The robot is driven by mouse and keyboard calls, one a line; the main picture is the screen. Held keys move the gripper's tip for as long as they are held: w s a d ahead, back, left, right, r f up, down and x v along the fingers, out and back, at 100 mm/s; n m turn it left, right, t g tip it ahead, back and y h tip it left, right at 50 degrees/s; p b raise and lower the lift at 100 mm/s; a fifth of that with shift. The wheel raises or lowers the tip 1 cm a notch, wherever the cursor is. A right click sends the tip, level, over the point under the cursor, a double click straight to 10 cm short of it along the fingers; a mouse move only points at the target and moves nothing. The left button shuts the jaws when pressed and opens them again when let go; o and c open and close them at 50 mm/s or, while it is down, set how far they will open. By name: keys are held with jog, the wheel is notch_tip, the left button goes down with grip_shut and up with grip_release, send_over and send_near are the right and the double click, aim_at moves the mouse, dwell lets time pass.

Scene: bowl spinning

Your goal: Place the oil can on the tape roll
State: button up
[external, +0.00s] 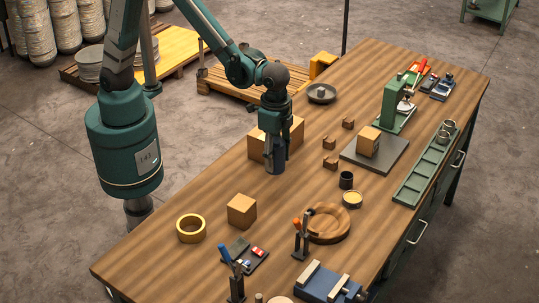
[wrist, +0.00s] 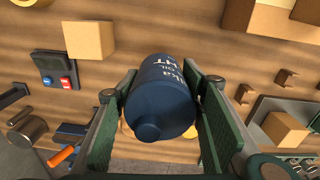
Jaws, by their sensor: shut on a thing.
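The oil can, a dark blue cylinder with pale lettering, is between my gripper's fingers (external: 274,150). In the wrist view the oil can (wrist: 160,95) lies between the two green finger pads of my gripper (wrist: 160,110). My gripper is shut on it. In the external view the can (external: 276,161) hangs upright below the fingers; whether it touches the table is hard to tell. The tape roll (external: 191,239), a yellow ring, lies flat near the table's left edge, apart from the can, to its lower left. Nothing sits on it.
A cardboard cube (external: 242,210) stands between the can and the tape roll, slightly right of the roll. A larger cardboard box (external: 297,133) is just behind my gripper. A wooden ring (external: 328,237), a dark cup (external: 346,180) and a tool holder (external: 302,247) stand to the right and front.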

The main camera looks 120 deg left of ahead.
jog(key=s+d+m, duration=0.3)
jog(key=s+d, duration=0.1)
jog(key=d, duration=1.1)
jog(key=r+m, duration=0.2)
jog(key=m, duration=0.1)
send_over(190, 225)
jog(key=shift+a+f+p, duration=0.1)
jog(key=shift+f+p, duration=0.1)
jog(key=shift+p, duration=0.15)
jog(key=shift+f, duration=0.15)
jog(key=shift+f, duration=2.8)
jog(key=shift+f, duration=0.15)
jog(key=shift+f, duration=1.9)
jog(key=shift+f+b, duration=0.2)
jog(key=shift+b, duration=0.1)
jog(key=o, duration=1.2)
